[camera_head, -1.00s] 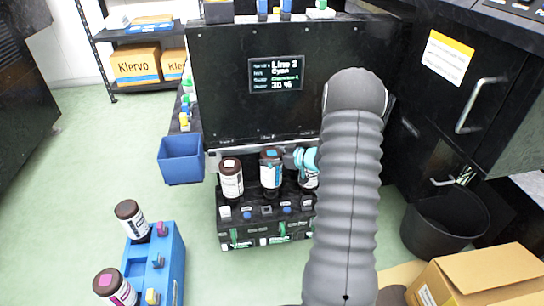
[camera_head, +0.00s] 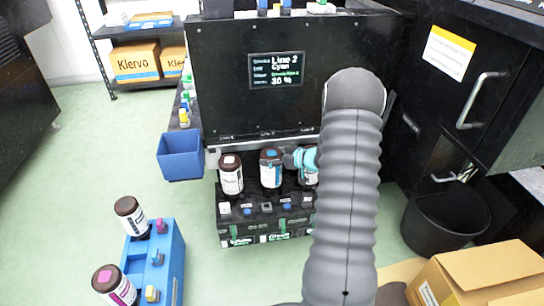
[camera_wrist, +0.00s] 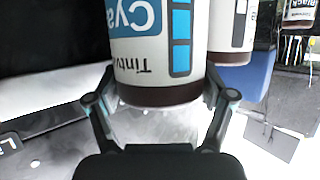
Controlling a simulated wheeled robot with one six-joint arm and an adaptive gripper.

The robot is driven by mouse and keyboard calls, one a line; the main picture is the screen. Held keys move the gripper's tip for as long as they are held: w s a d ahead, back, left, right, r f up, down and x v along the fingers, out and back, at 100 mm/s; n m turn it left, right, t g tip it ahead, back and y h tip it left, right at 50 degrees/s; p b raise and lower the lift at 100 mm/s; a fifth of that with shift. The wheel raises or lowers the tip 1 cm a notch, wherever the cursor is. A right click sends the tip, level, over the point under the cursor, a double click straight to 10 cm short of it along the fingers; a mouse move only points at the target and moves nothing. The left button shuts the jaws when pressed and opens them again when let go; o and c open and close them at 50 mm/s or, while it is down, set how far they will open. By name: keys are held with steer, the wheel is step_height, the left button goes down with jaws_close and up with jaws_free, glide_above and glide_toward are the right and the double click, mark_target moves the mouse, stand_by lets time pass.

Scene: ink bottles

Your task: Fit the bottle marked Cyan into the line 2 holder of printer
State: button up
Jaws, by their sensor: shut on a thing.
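The Cyan bottle (camera_head: 270,171) is white with a dark cap and a blue mark on top. It stands upright at the middle place of the printer's holder row (camera_head: 266,225). In the wrist view the Cyan label (camera_wrist: 140,20) shows upside down. My gripper (camera_head: 293,159) reaches in from the right with its fingers on both sides of the bottle near the cap; they also show in the wrist view (camera_wrist: 162,97). I cannot tell whether the bottle's base is fully seated. The printer screen (camera_head: 275,70) reads Line 2, Cyan, 30 %.
A neighbouring bottle (camera_head: 231,176) stands left of it, and another (camera_head: 309,178) stands right, partly hidden by my gripper and arm. A blue tray (camera_head: 172,262) with two bottles is at lower left. A blue bin (camera_head: 181,157) hangs beside the printer. A cardboard box (camera_head: 490,280) is at lower right.

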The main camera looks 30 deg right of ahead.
steer(key=shift+f, duration=0.35)
steer(key=o, duration=1.7)
steer(key=v, duration=1.2)
steer(key=w+a+r+m+h, duration=0.1)
steer(key=w+r+h, duration=0.15)
steer(key=r, duration=0.35)
steer(key=w+a+r+h, duration=0.1)
steer(key=r+h, duration=0.3)
steer(key=r, duration=0.2)
steer(key=s+a+r+m+h, duration=0.3)
steer(key=s+a+r+h, duration=0.15)
steer(key=r, duration=0.25)
steer(key=s+a+g+y, duration=0.1)
steer(key=s+a+g, duration=0.1)
steer(key=s+a, duration=0.4)
steer(key=s+a+m+g+y, duration=0.1)
steer(key=s+a, duration=0.5)
steer(key=s, duration=0.6)
steer(key=s+a+g+y, duration=0.2)
steer(key=s+a+g, duration=0.1)
steer(key=s+a, duration=0.3)
steer(key=shift+s+a+r+m, duration=0.15)
steer(key=shift+s+r+m, duration=0.05)
steer(key=shift+s, duration=0.5)
steer(key=shift+s+a+r+m, duration=0.15)
steer(key=shift+s+m, duration=0.05)
steer(key=shift+s, duration=0.5)
